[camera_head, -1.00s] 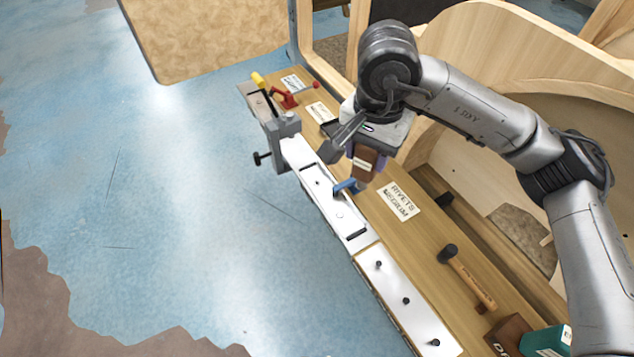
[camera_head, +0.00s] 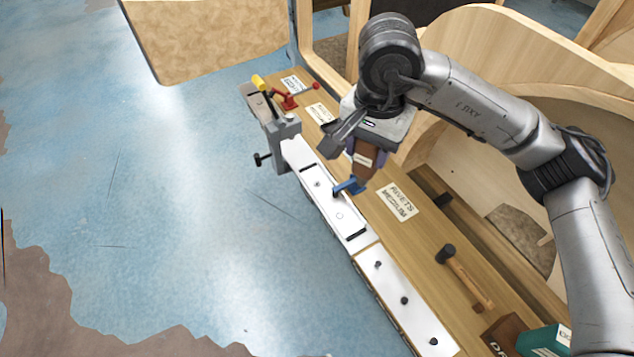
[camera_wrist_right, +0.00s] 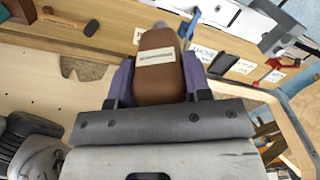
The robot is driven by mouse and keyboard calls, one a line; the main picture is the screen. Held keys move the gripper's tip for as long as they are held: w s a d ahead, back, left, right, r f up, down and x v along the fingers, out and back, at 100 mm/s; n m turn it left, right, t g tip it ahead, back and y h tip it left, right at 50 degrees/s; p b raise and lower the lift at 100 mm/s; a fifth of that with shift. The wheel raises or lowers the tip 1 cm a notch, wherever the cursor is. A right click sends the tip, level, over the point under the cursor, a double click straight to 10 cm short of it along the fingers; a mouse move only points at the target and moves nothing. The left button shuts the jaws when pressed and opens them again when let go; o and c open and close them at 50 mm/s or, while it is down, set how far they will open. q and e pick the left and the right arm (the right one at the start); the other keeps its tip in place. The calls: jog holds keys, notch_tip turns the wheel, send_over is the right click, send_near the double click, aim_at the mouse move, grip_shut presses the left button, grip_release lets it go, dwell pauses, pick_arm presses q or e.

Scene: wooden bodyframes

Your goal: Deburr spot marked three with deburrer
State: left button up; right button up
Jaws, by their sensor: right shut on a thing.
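The deburrer (camera_head: 368,152) has a brown handle with a pale label and a blue part near its lower end. My right gripper (camera_head: 364,148) is shut on its handle, which also shows in the right wrist view (camera_wrist_right: 160,88) between two purple fingers. The blue end sits over the white workpiece (camera_head: 327,198), beside its right edge; I cannot tell whether the tip touches. The workpiece has a recessed panel with a dark spot and a pale round mark. No number three is readable. My left gripper is out of view.
A grey vise (camera_head: 283,145) stands at the workpiece's far end. On the wooden bench lie a rivets label (camera_head: 398,201), a hammer (camera_head: 464,278), a red-handled tool (camera_head: 287,99) and a green box (camera_head: 543,341). A curved wooden frame (camera_head: 556,65) stands close on the right.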

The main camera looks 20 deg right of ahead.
jog(key=shift+r+p, duration=0.45)
jog(key=shift+r, duration=0.25)
jog(key=shift+r, duration=0.35)
jog(key=shift+r+p, duration=0.5)
jog(key=shift+p, duration=0.2)
notch_tip(320, 180, up, 2)
jog(key=shift+r+p, duration=0.2)
jog(key=shift+p, duration=0.8)
jog(key=shift+r+p, duration=0.55)
jog(key=shift+r, duration=0.15)
jog(key=shift+f, duration=0.2)
